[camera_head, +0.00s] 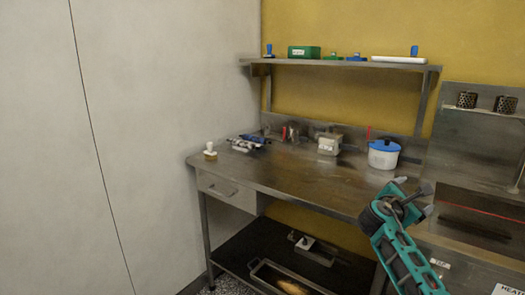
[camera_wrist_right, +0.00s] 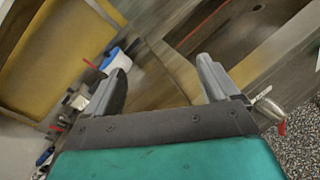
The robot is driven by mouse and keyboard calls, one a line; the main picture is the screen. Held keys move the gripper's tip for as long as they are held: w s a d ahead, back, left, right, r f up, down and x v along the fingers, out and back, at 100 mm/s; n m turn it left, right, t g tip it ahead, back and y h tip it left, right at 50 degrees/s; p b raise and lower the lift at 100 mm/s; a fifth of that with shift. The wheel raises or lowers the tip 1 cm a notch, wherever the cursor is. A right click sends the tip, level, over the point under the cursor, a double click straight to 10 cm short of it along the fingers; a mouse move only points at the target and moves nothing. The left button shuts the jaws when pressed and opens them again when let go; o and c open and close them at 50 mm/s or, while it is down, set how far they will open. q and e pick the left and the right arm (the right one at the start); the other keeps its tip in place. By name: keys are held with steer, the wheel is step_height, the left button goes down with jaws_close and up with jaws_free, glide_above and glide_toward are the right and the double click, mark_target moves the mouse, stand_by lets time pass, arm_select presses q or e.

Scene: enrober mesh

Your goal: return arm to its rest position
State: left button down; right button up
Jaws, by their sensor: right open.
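My right arm, teal and black, comes in from the lower right in the head view. Its gripper (camera_head: 414,195) is held up in front of the right end of the steel table (camera_head: 300,178). In the right wrist view the two grey fingers of my right gripper (camera_wrist_right: 163,78) stand wide apart, with nothing between them. My left arm and gripper are not in view.
A white pot with a blue lid (camera_head: 383,154) stands on the table near the right gripper. A grey box (camera_head: 329,144) and blue tools (camera_head: 247,141) stand farther left. A wall shelf (camera_head: 345,64) holds trays. A heater unit (camera_head: 470,215) adjoins on the right. The table's middle is clear.

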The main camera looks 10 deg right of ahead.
steer(key=w+a+m+t+y, duration=0.5)
steer(key=a+m+y, duration=0.2)
steer(key=a+m, duration=0.1)
steer(key=w+a+m+t+y, duration=0.5)
steer(key=a+m+y, duration=0.1)
steer(key=a+m, duration=0.15)
steer(key=s+a+f+g+y, duration=0.1)
steer(key=s+a+f, duration=0.2)
steer(key=s+f, duration=0.35)
steer(key=s+a+f+n+g+y, duration=0.1)
steer(key=s+a+f, duration=0.35)
steer(key=f, duration=0.25)
steer(key=s+a+f+g+y, duration=0.1)
steer(key=s+a+f, duration=0.2)
steer(key=s+f, duration=0.35)
steer(key=s+a+f+g, duration=0.1)
steer(key=s+a+f, duration=0.2)
steer(key=s, duration=0.6)
steer(key=s+a+f+g+y, duration=0.1)
steer(key=s+f, duration=0.4)
steer(key=s, duration=0.5)
steer(key=shift+s+a+m+g, duration=0.3)
steer(key=shift+a+g, duration=0.5)
steer(key=shift+a, duration=0.35)
